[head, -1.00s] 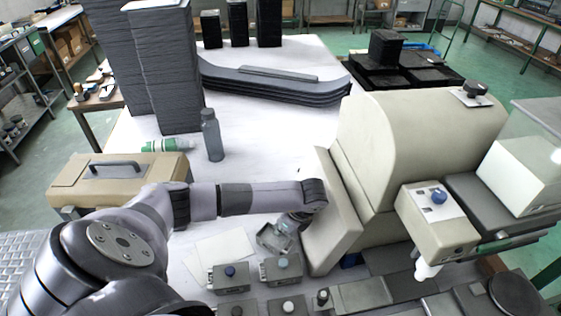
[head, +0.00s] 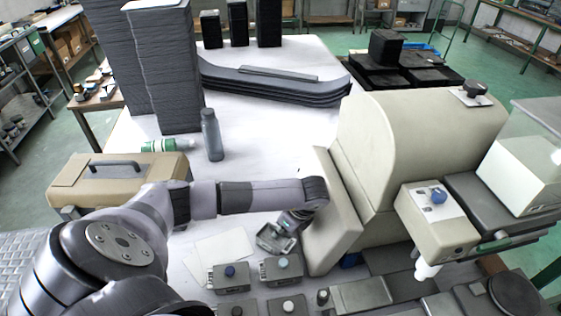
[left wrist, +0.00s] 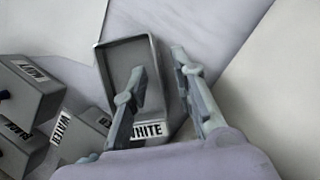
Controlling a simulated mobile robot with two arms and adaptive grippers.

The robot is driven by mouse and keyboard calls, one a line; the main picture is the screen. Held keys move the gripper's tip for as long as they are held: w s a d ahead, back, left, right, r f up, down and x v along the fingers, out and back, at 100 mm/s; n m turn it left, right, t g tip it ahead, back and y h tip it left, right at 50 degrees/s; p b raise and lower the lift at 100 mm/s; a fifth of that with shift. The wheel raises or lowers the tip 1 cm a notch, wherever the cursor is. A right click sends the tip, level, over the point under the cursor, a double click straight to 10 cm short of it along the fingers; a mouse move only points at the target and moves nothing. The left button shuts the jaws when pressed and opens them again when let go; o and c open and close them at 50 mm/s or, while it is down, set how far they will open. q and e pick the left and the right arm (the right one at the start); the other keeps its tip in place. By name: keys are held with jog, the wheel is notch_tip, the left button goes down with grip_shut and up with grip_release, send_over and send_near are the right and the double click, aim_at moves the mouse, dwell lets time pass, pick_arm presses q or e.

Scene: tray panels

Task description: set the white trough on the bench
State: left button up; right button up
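The white trough is a small grey open tray with a "WHITE" label on its near end. In the left wrist view the trough (left wrist: 120,62) lies under my left gripper (left wrist: 160,62). One finger is over its inside and the other is beyond its right wall. A gap shows between the fingertips, with that wall between them; contact is not clear. In the head view the trough (head: 268,238) is on the white bench (head: 240,165), partly hidden by my left gripper (head: 291,222). My right gripper is out of view.
Labelled grey boxes (head: 230,281) stand close in front of the trough, one marked "WATER" (left wrist: 80,135). A large beige machine (head: 385,160) stands close on the right. White sheets (head: 222,247) lie to the left. A bottle (head: 212,140) and a beige case (head: 110,180) stand farther back.

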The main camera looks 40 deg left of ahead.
pick_arm(q)
jog(key=v, duration=1.1)
jog(key=shift+r+b, duration=0.15)
jog(key=shift+b, duration=0.15)
